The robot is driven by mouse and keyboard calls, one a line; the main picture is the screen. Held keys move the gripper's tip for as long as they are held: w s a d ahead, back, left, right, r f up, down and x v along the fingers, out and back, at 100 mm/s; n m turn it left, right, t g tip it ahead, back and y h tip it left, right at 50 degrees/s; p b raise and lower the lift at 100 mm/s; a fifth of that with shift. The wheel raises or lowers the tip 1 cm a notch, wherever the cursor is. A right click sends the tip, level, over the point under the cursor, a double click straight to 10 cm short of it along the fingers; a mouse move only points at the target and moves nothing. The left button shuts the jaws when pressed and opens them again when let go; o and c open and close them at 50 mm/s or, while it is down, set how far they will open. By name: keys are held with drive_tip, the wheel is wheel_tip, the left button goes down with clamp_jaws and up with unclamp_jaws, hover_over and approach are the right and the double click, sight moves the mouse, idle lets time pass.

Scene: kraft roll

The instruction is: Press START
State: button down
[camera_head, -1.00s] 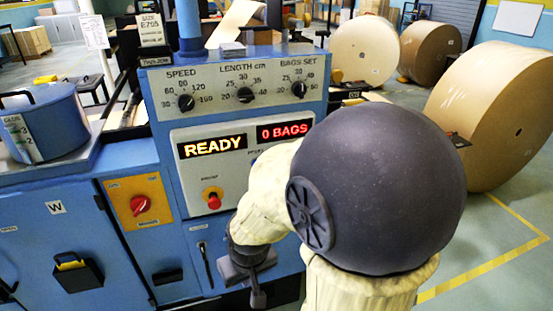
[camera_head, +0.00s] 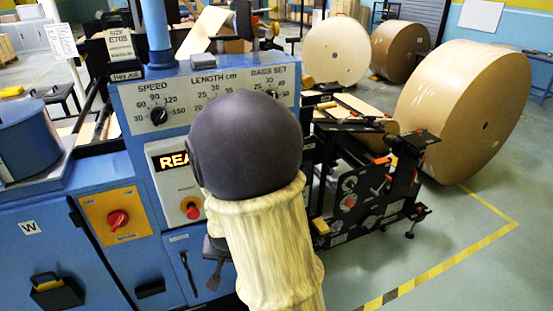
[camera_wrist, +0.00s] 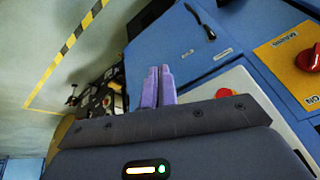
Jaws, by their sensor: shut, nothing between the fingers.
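The blue machine's control panel (camera_head: 165,158) shows a lit display (camera_head: 175,160), of which only "REA" is readable past my arm. A red mushroom button (camera_head: 192,209) sits below the display; a red button also shows in the wrist view (camera_wrist: 224,93), just right of my fingers. I see no button that reads START; my arm hides the right part of the panel. My gripper (camera_wrist: 159,70) is shut and empty, its two fingers side by side in front of the blue cabinet. In the head view, only part of it shows low beside my arm.
A red rotary switch on a yellow plate (camera_head: 118,219) is left of the panel. The speed knob (camera_head: 158,116) is above the display. A dark machine frame (camera_head: 365,195) stands right of my arm. Large kraft rolls (camera_head: 465,110) stand behind, near yellow-marked open floor (camera_head: 450,262).

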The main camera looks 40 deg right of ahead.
drive_tip(key=w+d+r+m+t+h+p, duration=0.2)
drive_tip(key=d+m+h, duration=0.4)
drive_tip(key=d, duration=0.6)
drive_tip(key=w+d+r+m+t+h+p, duration=0.1)
drive_tip(key=w+d+r+m+h+p, duration=0.3)
drive_tip(key=d+m, duration=0.5)
drive_tip(key=w+d+h, duration=0.1)
drive_tip(key=d, duration=0.3)
drive_tip(key=shift+d+r+m+t+h, duration=0.3)
drive_tip(key=shift+t+h, duration=0.1)
drive_tip(key=shift+w, duration=0.15)
drive_tip(key=w+d+p, duration=0.1)
drive_tip(key=w+d, duration=0.1)
drive_tip(key=w, duration=0.6)
drive_tip(key=shift+w, duration=0.2)
drive_tip(key=shift+w+f, duration=0.1)
drive_tip(key=shift+w, duration=0.05)
drive_tip(key=shift+w+d+b, duration=0.1)
drive_tip(key=shift+w+b, duration=0.15)
drive_tip(key=shift+b, duration=0.15)
